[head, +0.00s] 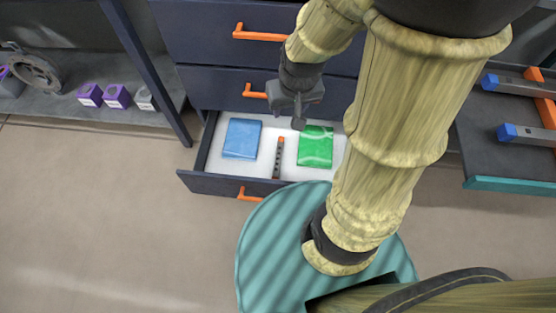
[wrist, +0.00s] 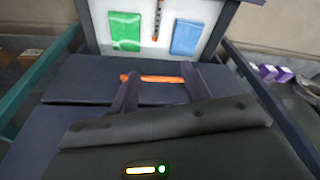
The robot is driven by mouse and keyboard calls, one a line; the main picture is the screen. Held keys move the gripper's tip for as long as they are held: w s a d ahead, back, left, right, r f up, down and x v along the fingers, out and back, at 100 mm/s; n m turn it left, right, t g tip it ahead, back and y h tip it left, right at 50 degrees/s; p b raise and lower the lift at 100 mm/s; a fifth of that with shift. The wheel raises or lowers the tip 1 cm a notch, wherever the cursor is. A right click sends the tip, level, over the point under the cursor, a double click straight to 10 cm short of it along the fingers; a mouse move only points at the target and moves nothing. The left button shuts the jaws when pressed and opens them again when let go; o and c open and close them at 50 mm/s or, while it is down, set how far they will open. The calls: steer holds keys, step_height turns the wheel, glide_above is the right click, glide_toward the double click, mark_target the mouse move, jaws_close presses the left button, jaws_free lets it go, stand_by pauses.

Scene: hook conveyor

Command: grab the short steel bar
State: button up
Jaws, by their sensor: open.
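A short, narrow steel bar (head: 277,160) with dark holes and an orange end lies in the open drawer (head: 222,184), between a blue box and a green box. In the wrist view the bar (wrist: 156,22) shows at the top centre, partly cut off by the picture's edge. My gripper (head: 298,118) hangs near the back of the drawer, above and to the right of the bar in the head view, apart from it. In the wrist view its two fingers (wrist: 158,84) are spread, with nothing held between them.
The blue box (head: 242,138) and green box (head: 315,146) flank the bar closely. Closed drawer fronts with orange handles (head: 258,35) stand behind. Longer bars with blue ends (head: 512,85) lie on the right shelf. Purple blocks (head: 117,96) sit on the left shelf. The floor at left is clear.

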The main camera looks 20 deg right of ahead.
steer(key=w+f+m+b, duration=0.2)
steer(key=w+f, duration=0.3)
steer(key=f, duration=1.1)
steer(key=w+f+m+g+h+b, duration=0.1)
steer(key=w+f+b, duration=0.3)
steer(key=f, duration=1.3)
steer(key=shift+w+a+m, duration=0.4)
steer(key=shift+w+m, duration=0.1)
steer(key=shift+m, duration=0.2)
steer(key=shift+f, duration=0.2)
steer(key=b, duration=0.7)
glide_above(278, 158)
steer(key=s, duration=0.1)
steer(key=f, duration=1.2)
steer(key=shift+a, duration=0.35)
steer(key=shift+r, duration=0.1)
steer(key=f+b, duration=0.4)
steer(key=f, duration=0.1)
steer(key=shift+w+d+f, duration=0.15)
steer(key=shift+w+d, duration=0.15)
